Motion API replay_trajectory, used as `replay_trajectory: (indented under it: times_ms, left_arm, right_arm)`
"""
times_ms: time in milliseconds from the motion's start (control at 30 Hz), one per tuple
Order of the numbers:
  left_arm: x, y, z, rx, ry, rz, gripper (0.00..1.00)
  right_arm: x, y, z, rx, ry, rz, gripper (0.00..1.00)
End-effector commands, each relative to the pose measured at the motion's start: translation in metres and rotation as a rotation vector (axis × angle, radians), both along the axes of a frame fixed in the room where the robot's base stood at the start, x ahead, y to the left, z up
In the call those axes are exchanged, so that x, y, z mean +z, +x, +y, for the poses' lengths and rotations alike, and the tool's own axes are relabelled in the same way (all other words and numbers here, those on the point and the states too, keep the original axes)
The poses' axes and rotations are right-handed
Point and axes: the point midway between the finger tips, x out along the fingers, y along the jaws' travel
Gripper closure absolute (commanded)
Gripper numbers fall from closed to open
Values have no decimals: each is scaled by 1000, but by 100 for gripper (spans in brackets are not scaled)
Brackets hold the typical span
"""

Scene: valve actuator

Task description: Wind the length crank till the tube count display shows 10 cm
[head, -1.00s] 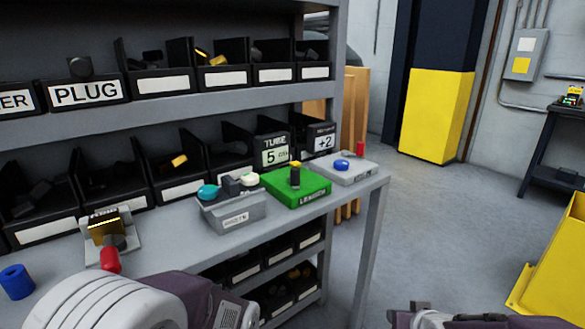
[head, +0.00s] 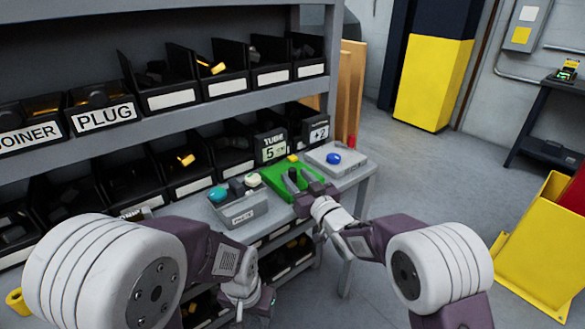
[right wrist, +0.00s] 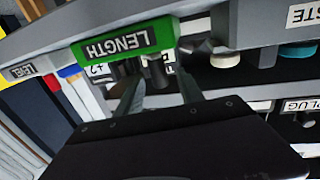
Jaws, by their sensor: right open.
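The green LENGTH block (head: 274,179) sits on the bench near its right end. Its dark crank (head: 293,174) has a yellow part on top. My right gripper (head: 298,181) is open at the block, its fingers pointing at the crank. In the right wrist view the LENGTH label (right wrist: 113,43) is upside down, and the crank (right wrist: 156,73) shows between the two open fingers (right wrist: 160,92); I cannot tell if they touch it. The TUBE display (head: 275,149) behind reads 5 cm. My left gripper (head: 250,303) is low, in front of the bench; its jaws are unclear.
A grey box with teal and cream buttons (head: 238,210) stands left of the green block. Shelf bins (head: 190,175) stand behind. Open floor lies to the right.

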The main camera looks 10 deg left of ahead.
Motion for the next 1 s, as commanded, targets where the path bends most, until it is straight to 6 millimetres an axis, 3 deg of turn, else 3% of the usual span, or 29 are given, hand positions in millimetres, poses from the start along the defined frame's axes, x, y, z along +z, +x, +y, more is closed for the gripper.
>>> replay_trajectory:
  times_ms: [200, 500, 667, 867, 1000]
  left_arm:
    - [-2, 0, 0, 0, 0, 1, 64]
    - [-2, 0, 0, 0, 0, 1, 64]
    - [-2, 0, 0, 0, 0, 1, 64]
    - [-7, 0, 0, 0, 0, 1, 64]
    - [-27, 0, 0, 0, 0, 1, 64]
  right_arm:
    - [-2, 20, 17, 0, 0, 0, 55]
    - [-2, 22, 19, -1, -1, 2, 55]
    - [-2, 22, 19, -1, -1, 2, 100]
    - [-3, 22, 20, -14, 1, -2, 100]
    - [-5, 20, 24, -91, 5, -10, 100]
